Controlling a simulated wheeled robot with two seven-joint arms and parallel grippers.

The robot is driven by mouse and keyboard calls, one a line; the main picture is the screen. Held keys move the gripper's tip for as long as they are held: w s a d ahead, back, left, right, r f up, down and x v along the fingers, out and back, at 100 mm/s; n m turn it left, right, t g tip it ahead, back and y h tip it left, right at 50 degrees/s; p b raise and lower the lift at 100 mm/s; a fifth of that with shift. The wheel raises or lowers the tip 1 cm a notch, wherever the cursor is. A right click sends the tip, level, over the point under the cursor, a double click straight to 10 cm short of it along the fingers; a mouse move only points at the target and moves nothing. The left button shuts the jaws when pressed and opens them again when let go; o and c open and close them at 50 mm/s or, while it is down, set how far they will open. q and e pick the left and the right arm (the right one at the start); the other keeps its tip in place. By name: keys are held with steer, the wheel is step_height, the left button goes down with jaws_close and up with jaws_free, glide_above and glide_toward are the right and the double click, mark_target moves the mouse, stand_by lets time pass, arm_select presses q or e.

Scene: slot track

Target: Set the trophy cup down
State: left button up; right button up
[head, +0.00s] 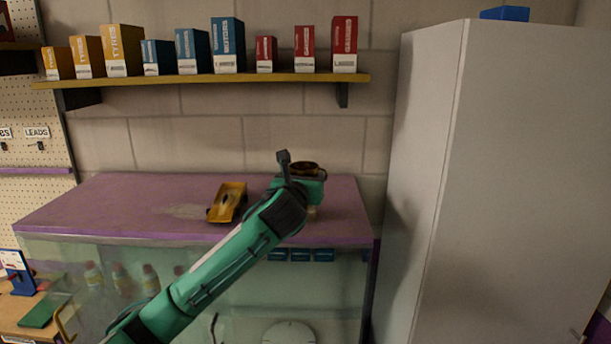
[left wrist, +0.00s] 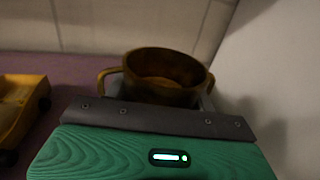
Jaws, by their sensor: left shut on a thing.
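The trophy cup (head: 306,168) is a brown-gold cup with an open round mouth, above the right end of the purple-topped counter (head: 140,205). In the left wrist view the cup (left wrist: 165,75) is upright, with a looped handle on its left side. My left gripper (head: 308,183) is shut on the cup. The gripper body hides the cup's lower part, so I cannot tell whether its base touches the counter. My right gripper is not in view.
A yellow toy car (head: 228,201) sits on the counter left of the cup; it also shows in the left wrist view (left wrist: 20,105). A tall grey cabinet (head: 500,180) stands close on the right. A shelf (head: 200,80) with several boxes hangs above. The counter's left part is clear.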

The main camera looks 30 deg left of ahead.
arm_select(q)
steer(key=shift+f, duration=0.1)
steer(key=o, duration=1)
steer(key=shift+o, duration=0.9)
steer(key=shift+s+d, duration=0.1)
steer(key=shift+s, duration=0.05)
steer(key=b+v, duration=0.5)
steer(key=v, duration=0.6)
steer(key=shift+s, duration=0.4)
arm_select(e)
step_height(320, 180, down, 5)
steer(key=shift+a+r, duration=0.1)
arm_select(q)
steer(key=shift+d, duration=0.1)
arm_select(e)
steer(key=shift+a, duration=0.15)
